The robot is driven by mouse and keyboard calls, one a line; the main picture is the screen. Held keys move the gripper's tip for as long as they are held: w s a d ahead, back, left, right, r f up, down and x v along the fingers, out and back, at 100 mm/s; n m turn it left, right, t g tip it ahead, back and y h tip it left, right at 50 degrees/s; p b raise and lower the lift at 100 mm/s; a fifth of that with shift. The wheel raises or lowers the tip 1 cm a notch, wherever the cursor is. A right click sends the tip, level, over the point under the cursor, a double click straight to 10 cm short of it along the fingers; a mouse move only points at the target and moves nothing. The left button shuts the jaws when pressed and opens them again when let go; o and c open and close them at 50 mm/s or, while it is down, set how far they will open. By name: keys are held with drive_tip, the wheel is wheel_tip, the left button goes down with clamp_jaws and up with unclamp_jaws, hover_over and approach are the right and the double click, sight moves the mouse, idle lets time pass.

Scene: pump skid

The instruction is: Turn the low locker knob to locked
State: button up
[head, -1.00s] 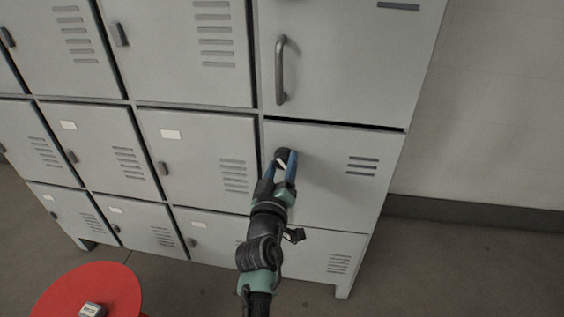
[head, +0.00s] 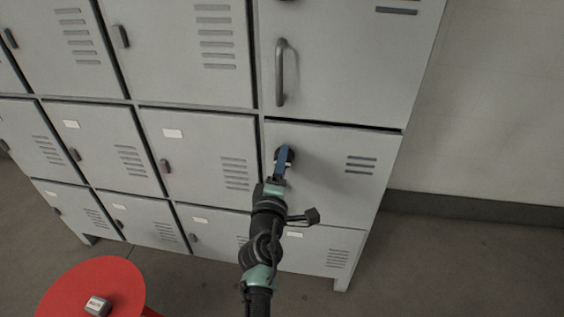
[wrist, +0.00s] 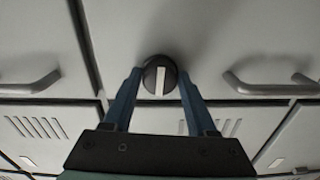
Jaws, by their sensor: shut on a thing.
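The low locker knob (wrist: 160,77) is a round black disc with a white bar across its face. In the wrist view the bar stands upright, parallel to my fingers. In the head view the knob (head: 291,157) sits at the upper left of the lower right locker door (head: 330,190), mostly hidden by my fingers. My gripper (wrist: 160,74) has its two blue fingers on either side of the knob, shut on it. In the head view my gripper (head: 283,154) reaches up to the door, with one finger mostly covering the other. The door is closed.
The upper right door has a grey bar handle (head: 280,72) just above the knob. Smaller lockers with latches and vents fill the left. A red round top (head: 85,285) with a small box (head: 97,306) stands at lower left. Floor (head: 450,270) at right is clear.

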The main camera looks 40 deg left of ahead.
drive_tip(key=shift+n, duration=0.7)
drive_tip(key=o, duration=1.4)
drive_tip(key=shift+c, duration=0.2)
drive_tip(key=p+v, duration=0.4)
drive_tip(key=v, duration=0.9)
drive_tip(key=shift+p, duration=0.3)
drive_tip(key=shift+w, duration=0.1)
